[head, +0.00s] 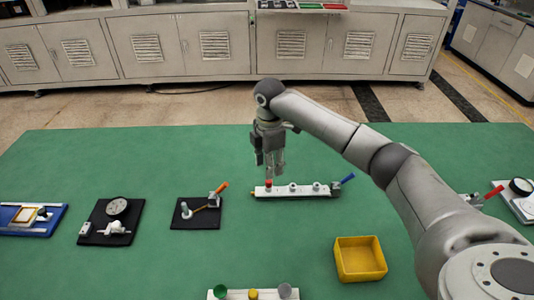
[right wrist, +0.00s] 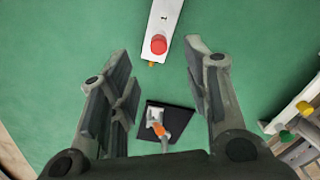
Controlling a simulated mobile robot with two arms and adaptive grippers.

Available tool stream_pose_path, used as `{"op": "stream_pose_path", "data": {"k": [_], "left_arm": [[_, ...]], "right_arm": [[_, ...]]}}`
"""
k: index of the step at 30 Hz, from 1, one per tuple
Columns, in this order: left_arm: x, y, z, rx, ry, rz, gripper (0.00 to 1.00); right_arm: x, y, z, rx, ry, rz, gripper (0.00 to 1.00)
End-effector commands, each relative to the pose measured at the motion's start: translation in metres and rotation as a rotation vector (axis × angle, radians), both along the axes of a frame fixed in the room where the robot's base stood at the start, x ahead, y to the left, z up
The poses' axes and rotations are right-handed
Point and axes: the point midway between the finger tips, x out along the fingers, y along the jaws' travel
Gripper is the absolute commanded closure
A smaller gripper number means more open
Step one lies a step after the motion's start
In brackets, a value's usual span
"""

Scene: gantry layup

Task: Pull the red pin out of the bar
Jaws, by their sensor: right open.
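The red pin (head: 268,183) stands near the left end of the white bar (head: 304,192), which lies on the green table. My right gripper (head: 270,172) points down just above the red pin. In the right wrist view, the open right gripper (right wrist: 158,50) has its fingers on either side of the red pin (right wrist: 159,44), with clear space between them and nothing held. The white bar (right wrist: 168,13) runs up from there, with a small yellow tip at its near end. How deep the pin sits is hidden. My left gripper is not in view.
A blue-handled clamp (head: 346,179) is at the bar's right end. A black plate with an orange-handled clamp (head: 200,216) lies to the left. A yellow bin (head: 359,260) stands nearer, to the right. A dial gauge board (head: 104,223) is further left. Green table is clear behind the bar.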

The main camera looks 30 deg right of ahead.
Motion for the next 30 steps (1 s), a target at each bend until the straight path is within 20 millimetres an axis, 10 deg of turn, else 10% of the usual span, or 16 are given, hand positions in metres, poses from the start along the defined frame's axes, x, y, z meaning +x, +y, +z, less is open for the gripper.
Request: {"op": "stream_pose_path", "data": {"k": [12,26,30], "left_arm": [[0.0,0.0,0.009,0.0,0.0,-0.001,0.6],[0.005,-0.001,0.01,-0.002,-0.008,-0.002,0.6],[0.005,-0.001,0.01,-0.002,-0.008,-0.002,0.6]], "right_arm": [[-0.001,0.001,-0.069,0.0,0.003,0.0,0.56],[0.0,0.0,-0.081,0.0,0.0,0.001,0.56],[0.0,0.0,-0.081,0.0,0.0,0.001,0.74]]}}
